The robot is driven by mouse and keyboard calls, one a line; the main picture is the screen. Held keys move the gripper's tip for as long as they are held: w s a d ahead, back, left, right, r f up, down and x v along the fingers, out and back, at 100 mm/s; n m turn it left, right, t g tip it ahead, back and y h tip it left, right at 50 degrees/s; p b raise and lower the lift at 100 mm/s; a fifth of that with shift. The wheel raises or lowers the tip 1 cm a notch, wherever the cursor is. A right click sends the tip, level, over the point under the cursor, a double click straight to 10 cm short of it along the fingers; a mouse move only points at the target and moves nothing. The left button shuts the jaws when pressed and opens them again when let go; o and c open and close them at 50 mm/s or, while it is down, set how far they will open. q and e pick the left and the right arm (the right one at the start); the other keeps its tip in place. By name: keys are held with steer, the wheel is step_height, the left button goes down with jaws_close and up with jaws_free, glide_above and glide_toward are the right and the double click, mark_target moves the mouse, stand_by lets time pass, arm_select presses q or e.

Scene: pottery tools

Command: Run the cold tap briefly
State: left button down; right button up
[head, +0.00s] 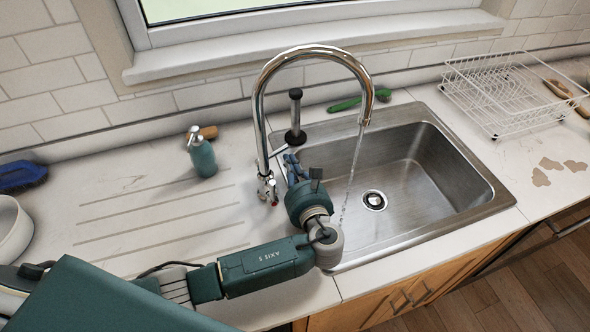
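A tall chrome gooseneck tap (262,115) stands behind the sink's left end. A stream of water (354,165) falls from its spout into the steel sink (425,165). The tap's base (267,190) shows small red marks near its lower end. My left arm reaches in from the lower left, and my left gripper (291,163) is just right of the tap's base, by the sink's left rim. The wrist partly hides the fingers. I cannot tell whether they touch a handle or are open or shut. My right gripper is not in view.
A teal soap bottle (202,157) stands on the draining counter. A dark plunger-like tool (295,120) and a green brush (355,102) are behind the sink. A white wire rack (510,92) stands at right. A blue brush (22,177) and white bowl (14,228) are at left.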

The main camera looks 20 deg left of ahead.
mark_target(286, 148)
arm_select(q)
steer(key=shift+w+a, duration=0.35)
steer(key=shift+w, duration=0.1)
steer(key=shift+r+n+p, duration=0.35)
steer(key=shift+r+n, duration=0.25)
steer(key=shift+n, duration=0.2)
steer(key=shift+s+a+r+n+t, duration=0.15)
steer(key=shift+r+n+t, duration=0.25)
steer(key=shift+r+n, duration=0.6)
steer(key=shift+f, duration=0.15)
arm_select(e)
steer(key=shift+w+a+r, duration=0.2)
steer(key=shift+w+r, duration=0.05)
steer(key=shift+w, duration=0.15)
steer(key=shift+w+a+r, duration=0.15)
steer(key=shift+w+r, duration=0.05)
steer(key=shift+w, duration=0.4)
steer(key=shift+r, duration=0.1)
